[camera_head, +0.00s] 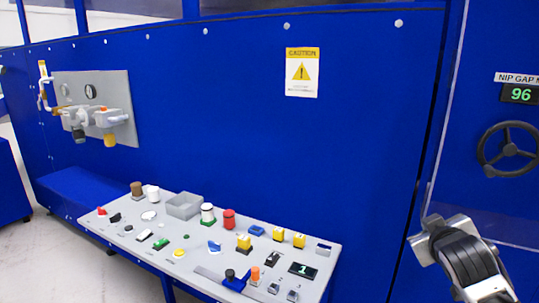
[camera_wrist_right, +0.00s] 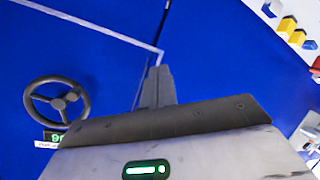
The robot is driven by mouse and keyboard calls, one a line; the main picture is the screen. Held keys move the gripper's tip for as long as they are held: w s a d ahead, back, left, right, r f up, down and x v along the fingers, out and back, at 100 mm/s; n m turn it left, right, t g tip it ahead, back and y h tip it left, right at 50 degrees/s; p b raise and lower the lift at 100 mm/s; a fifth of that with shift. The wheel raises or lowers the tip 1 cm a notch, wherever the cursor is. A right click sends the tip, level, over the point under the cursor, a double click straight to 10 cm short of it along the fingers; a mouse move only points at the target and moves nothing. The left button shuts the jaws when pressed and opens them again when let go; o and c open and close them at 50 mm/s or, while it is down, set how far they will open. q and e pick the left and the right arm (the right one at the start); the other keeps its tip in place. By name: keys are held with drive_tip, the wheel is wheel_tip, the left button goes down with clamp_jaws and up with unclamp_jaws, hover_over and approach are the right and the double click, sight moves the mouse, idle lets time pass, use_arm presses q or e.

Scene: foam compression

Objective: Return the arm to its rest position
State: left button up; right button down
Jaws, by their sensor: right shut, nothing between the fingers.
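My right arm (camera_head: 472,262) reaches in from the lower right in the head view. Its gripper (camera_head: 429,198) is in front of the blue machine wall, to the right of the control panel and below and left of the black handwheel (camera_head: 508,149). In the right wrist view the fingers of the gripper (camera_wrist_right: 158,72) are together and hold nothing. The handwheel shows to the left of them in that view (camera_wrist_right: 56,101). My left gripper is in neither view.
A grey control panel (camera_head: 213,262) with several coloured buttons and switches juts out at the lower middle. A clear pane's edge (camera_head: 452,110) runs beside my right gripper. A display (camera_head: 521,94) reads 96. A pipe-and-gauge unit (camera_head: 95,110) is at the left. A caution sign (camera_head: 302,72) hangs centrally.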

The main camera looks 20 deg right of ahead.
drive_tip(key=s+a+f+n+y, duration=0.1)
drive_tip(key=s+a+f+y, duration=0.2)
drive_tip(key=a+f, duration=0.65)
drive_tip(key=s+a+f+n+y, duration=0.2)
drive_tip(key=a+f+y, duration=0.1)
drive_tip(key=a+f, duration=0.65)
drive_tip(key=s+a+f+g+y, duration=0.1)
drive_tip(key=s+a+f+y, duration=0.3)
drive_tip(key=s+a+f, duration=0.5)
drive_tip(key=s+a, duration=0.2)
drive_tip(key=a, duration=0.2)
drive_tip(key=shift+a+f+y, duration=0.2)
drive_tip(key=shift+y, duration=0.1)
drive_tip(key=shift+s+m, duration=0.15)
drive_tip(key=shift+m, duration=0.15)
